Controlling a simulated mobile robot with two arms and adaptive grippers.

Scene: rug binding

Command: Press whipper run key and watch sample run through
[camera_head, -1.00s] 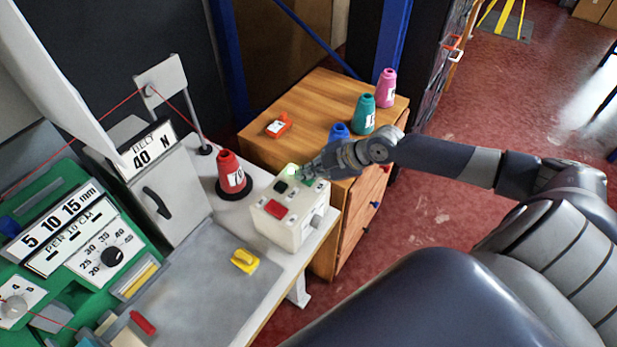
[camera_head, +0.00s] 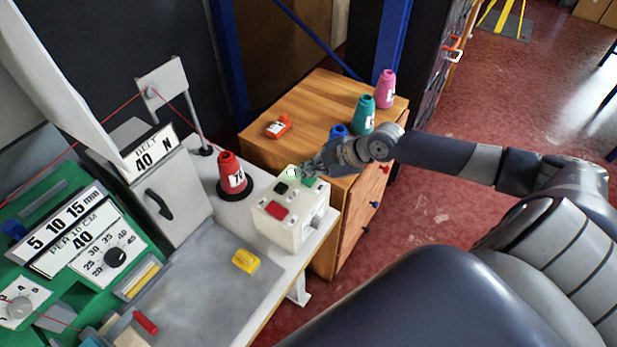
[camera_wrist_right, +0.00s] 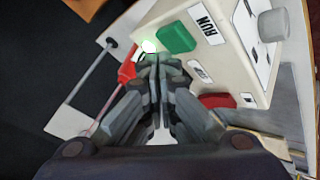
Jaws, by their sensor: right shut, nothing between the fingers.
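A cream control box (camera_head: 282,230) stands at the table's right end, with a green key (camera_head: 308,182), a red key (camera_head: 276,211) and a black key (camera_head: 281,188). In the right wrist view the green key (camera_wrist_right: 176,39) sits beside a RUN label (camera_wrist_right: 206,26), and a lamp (camera_wrist_right: 149,46) glows beside it. My right gripper (camera_head: 308,170) is shut and empty at the green key's edge; in the wrist view its fingertips (camera_wrist_right: 160,62) are just beside the key. I cannot tell whether they touch it. A green machine panel (camera_head: 75,250) shows 40. My left gripper is not in view.
A red yarn cone (camera_head: 232,174) stands behind the box; a red thread runs from a post plate (camera_head: 163,84) to the left. A yellow block (camera_head: 246,262) lies on the grey mat. A wooden cabinet (camera_head: 310,105) holds more cones and an orange-red gadget (camera_head: 278,127).

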